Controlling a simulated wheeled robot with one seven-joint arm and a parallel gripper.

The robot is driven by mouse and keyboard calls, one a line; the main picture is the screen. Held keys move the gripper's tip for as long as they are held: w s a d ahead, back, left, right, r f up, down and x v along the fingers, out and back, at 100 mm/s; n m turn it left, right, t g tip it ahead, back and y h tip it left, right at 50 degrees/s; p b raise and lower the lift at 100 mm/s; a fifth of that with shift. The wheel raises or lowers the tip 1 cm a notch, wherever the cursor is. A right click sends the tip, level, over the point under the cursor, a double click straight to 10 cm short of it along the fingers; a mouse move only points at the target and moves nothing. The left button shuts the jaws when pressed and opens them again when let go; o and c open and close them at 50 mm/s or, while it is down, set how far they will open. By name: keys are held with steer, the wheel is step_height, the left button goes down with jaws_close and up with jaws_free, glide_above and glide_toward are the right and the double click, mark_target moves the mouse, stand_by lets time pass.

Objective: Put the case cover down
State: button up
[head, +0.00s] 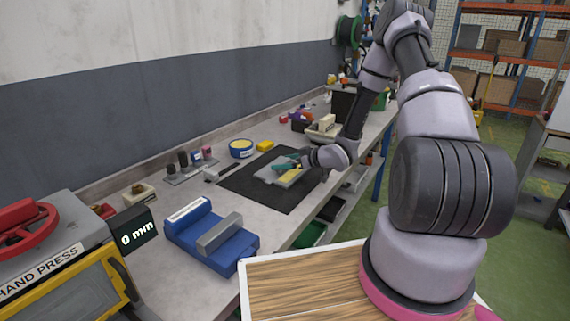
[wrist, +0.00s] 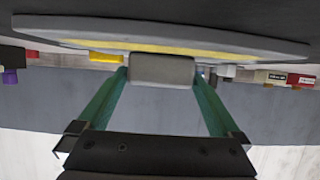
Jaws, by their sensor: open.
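The case cover appears as a light grey plate (head: 268,178) with yellow on it, over the black mat (head: 240,182) on the bench. In the wrist view its wide grey edge (wrist: 220,38) and yellow band cross the top, and a grey block (wrist: 162,69) stands out from it. My gripper (head: 284,164) is at the plate, its teal fingers open. In the wrist view the fingertips (wrist: 160,78) lie on either side of the grey block, close to its sides. The cover looks flat, low at the mat; its underside is hidden.
A blue fixture (head: 205,236) and the hand press (head: 55,255) stand nearer on the bench. A yellow-topped blue tin (head: 241,149), a yellow block (head: 265,146) and a beige bin (head: 322,132) stand behind the mat. The mat's near part is bare.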

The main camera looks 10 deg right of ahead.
steer(key=v, duration=1.2)
steer(key=shift+w+d+r, duration=0.2)
steer(key=shift+w+r, duration=0.05)
steer(key=s+d+r+m+h, duration=0.1)
steer(key=d+r+m+h, duration=0.2)
steer(key=r, duration=0.5)
steer(key=s+d+r+m+h, duration=0.1)
steer(key=d+r+m+h, duration=0.1)
steer(key=r+h, duration=0.35)
steer(key=s+d+r+m+h, duration=0.2)
steer(key=d+r, duration=0.1)
steer(key=r, duration=0.6)
steer(key=s+a+r+m+g+y, duration=0.1)
steer(key=s+a+r+m, duration=0.2)
steer(key=s, duration=0.8)
steer(key=s+a+r+m+g+y, duration=0.1)
steer(key=s+a+r+m+y, duration=0.1)
steer(key=s+a+r, duration=0.5)
steer(key=s+r+m, duration=0.1)
steer(key=s+r, duration=0.1)
steer(key=s, duration=0.2)
steer(key=shift+s+a+r+g, duration=0.25)
steer(key=shift+s+a+g, duration=0.05)
steer(key=shift+s, duration=0.1)
